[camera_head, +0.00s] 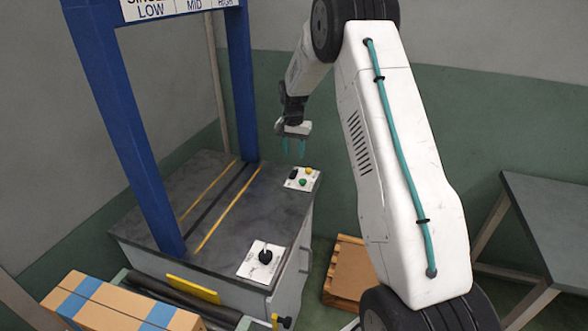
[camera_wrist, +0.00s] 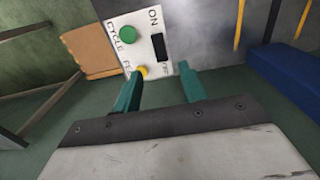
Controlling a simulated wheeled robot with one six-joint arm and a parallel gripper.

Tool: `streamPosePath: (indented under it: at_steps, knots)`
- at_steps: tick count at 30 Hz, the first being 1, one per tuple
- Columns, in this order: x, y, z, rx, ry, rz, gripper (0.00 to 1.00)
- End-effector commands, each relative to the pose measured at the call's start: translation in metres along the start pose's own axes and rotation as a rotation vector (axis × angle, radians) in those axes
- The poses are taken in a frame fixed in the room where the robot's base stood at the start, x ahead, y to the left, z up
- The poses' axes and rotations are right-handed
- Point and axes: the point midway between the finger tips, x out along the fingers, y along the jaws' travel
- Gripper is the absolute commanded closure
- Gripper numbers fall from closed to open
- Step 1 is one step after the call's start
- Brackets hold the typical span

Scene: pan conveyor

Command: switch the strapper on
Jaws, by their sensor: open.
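The strapper is a grey cabinet with a dark top (camera_head: 215,185) under a blue arch (camera_head: 120,125). Its white control panel (camera_head: 313,186) sits at the far right corner of the top. The panel bears a black switch (camera_head: 293,174), a green button (camera_head: 303,182) and a yellow button (camera_head: 309,171). In the wrist view the black switch (camera_wrist: 158,47) stands below the word ON, with the green button (camera_wrist: 128,34) marked CYCLE beside it. I cannot tell which way the switch is set. My gripper (camera_head: 293,148) is open and empty, above the panel and apart from it.
A white plate with a black knob (camera_head: 265,256) is at the top's front right. A carton with blue bands (camera_head: 105,303) lies on the rollers (camera_head: 180,298) at front left. A wooden pallet (camera_head: 350,272) is on the floor right of the cabinet. A dark table (camera_head: 555,225) stands at right.

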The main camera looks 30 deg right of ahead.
Motion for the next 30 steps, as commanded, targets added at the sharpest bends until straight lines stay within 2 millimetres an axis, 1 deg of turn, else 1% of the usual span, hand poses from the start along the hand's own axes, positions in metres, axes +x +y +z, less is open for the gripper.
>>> streamPosePath:
  at_steps: [5,12,15,19,27,28,29,30]
  knots:
    - [0.021,0.0,-0.003,0.008,-0.002,0.002,0.58]
    - [0.06,0.001,-0.002,0.007,-0.004,0.002,0.58]
    - [0.071,0.0,-0.003,0.007,-0.002,0.001,0.58]
    - [0.08,0.0,-0.003,0.006,-0.002,0.001,0.58]
    - [0.082,0.0,-0.003,0.006,-0.001,0.0,0.58]
    - [0.082,0.0,-0.003,0.006,-0.001,0.0,0.61]
    - [0.082,0.0,-0.003,0.006,-0.001,0.0,0.69]
    - [0.082,0.0,-0.003,0.006,-0.001,0.001,0.8]
